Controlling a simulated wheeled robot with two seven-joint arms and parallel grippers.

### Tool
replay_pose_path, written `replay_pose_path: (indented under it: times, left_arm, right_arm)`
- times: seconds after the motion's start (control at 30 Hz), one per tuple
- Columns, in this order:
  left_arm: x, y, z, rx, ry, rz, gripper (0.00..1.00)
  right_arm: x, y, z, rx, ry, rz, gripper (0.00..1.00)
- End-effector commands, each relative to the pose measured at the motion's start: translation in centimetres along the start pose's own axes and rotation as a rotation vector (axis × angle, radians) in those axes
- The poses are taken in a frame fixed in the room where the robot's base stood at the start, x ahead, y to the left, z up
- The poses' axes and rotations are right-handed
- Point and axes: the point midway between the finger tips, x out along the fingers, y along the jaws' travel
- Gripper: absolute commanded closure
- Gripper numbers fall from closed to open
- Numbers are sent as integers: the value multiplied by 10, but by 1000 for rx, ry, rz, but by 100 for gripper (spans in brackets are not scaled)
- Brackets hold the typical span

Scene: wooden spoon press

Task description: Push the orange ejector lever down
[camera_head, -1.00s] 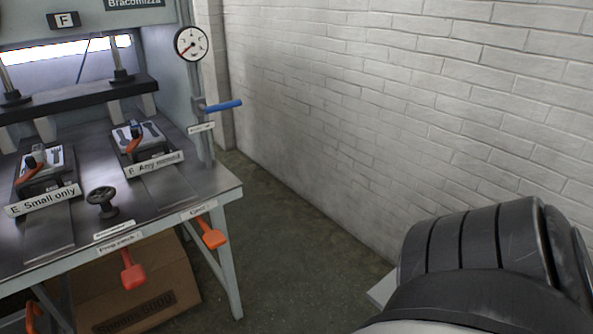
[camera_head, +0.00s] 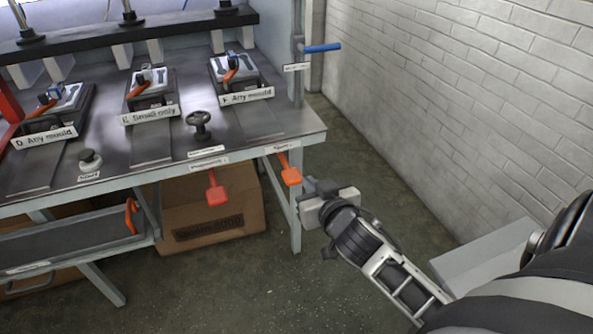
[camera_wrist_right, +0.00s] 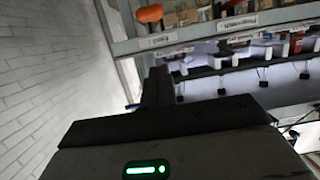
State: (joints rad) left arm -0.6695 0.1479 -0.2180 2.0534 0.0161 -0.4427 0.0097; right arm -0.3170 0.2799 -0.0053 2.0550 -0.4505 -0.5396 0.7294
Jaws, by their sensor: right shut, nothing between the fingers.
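The orange lever (camera_head: 290,170) hangs from the front edge of the press table, near its right corner, below a small label too blurred to read. My right gripper (camera_head: 308,188) is shut and empty, just right of and slightly below the lever's paddle end. I cannot tell from the head view whether they touch. In the right wrist view the shut fingers (camera_wrist_right: 158,82) point toward the table, and an orange lever end (camera_wrist_right: 150,14) shows beyond them, near the top edge, with a visible gap in the picture. My left gripper is not in view.
A red lever (camera_head: 217,190) hangs to the left on the same table edge (camera_head: 240,155). A black handwheel (camera_head: 200,124) and several moulds stand on top. A table leg (camera_head: 296,225) and cardboard box (camera_head: 212,215) are below. A brick wall (camera_head: 440,90) bounds the right.

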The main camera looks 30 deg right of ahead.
Motion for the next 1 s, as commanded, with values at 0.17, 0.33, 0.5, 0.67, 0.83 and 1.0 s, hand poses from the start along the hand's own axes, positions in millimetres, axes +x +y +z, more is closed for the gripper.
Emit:
replay_pose_path:
  times: [0.17,0.33,0.5,0.67,0.83,1.0]
  left_arm:
    - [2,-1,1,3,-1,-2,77]
    - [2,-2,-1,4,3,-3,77]
    - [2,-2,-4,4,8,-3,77]
    - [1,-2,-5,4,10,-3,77]
    - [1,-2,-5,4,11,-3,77]
    - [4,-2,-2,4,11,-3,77]
  right_arm:
    - [3,5,-7,12,16,17,100]
    - [3,5,-6,12,15,15,100]
    - [15,5,-7,11,16,14,100]
    - [44,5,-8,9,17,14,100]
    - [81,6,-9,9,16,15,100]
    - [107,6,5,12,10,15,100]
